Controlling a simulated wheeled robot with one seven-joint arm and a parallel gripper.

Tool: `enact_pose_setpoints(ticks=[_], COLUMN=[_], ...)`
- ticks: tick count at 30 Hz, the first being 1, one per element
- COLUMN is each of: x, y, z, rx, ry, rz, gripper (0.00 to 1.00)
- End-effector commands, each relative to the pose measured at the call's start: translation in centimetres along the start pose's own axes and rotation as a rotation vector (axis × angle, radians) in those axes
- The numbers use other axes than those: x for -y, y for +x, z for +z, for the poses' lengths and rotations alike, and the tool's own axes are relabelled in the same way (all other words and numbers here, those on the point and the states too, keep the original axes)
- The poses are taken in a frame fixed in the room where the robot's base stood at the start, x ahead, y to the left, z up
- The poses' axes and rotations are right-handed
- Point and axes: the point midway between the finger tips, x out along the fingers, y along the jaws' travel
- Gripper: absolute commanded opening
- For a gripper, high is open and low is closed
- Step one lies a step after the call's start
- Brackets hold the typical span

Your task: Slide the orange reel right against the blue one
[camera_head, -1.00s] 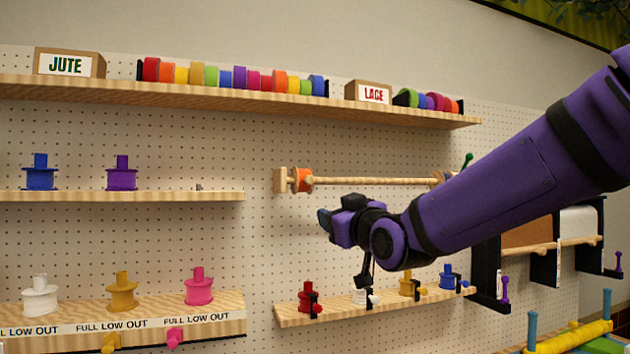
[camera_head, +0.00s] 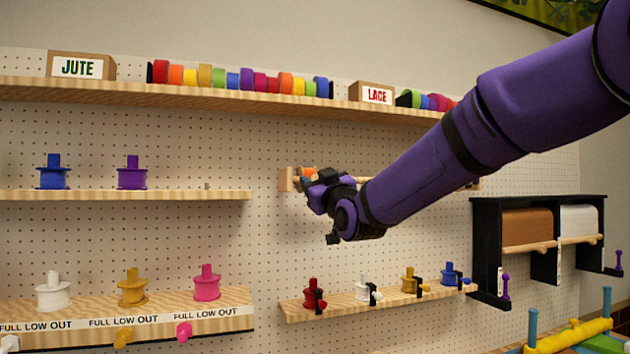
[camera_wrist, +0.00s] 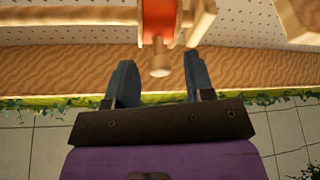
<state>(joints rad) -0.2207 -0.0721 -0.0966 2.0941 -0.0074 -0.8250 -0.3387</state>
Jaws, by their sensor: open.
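The orange reel (camera_head: 309,174) is on the wooden rod near its left end block (camera_head: 286,180), partly covered by my gripper. In the wrist view the orange reel (camera_wrist: 158,18) has pale wooden flanges, and a wooden knob (camera_wrist: 160,62) sticks out towards me. My gripper (camera_wrist: 160,85) is open; its two dark fingers stand apart, short of the reel, with the knob between them. In the head view my gripper (camera_head: 308,186) is in front of the reel. I see no blue reel on the rod; my arm hides most of the rod.
A long shelf (camera_head: 230,97) with coloured rolls runs above the rod. Below is a short shelf (camera_head: 380,301) with several small spools, including a blue one (camera_head: 450,272). Another blue spool (camera_head: 53,172) stands on the left shelf. A black paper-roll rack (camera_head: 487,240) stands right.

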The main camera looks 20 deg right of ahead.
Motion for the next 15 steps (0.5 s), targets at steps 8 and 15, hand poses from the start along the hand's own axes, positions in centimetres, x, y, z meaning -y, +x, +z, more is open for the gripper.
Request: enact_pose_setpoints(ticks=[8,15], x=[0.0,0.0], y=[1.6,1.6], z=[0.0,0.0], rx=[0.001,0.001], ry=[0.000,0.000], rz=[0.000,0.000], gripper=[0.49,0.46])
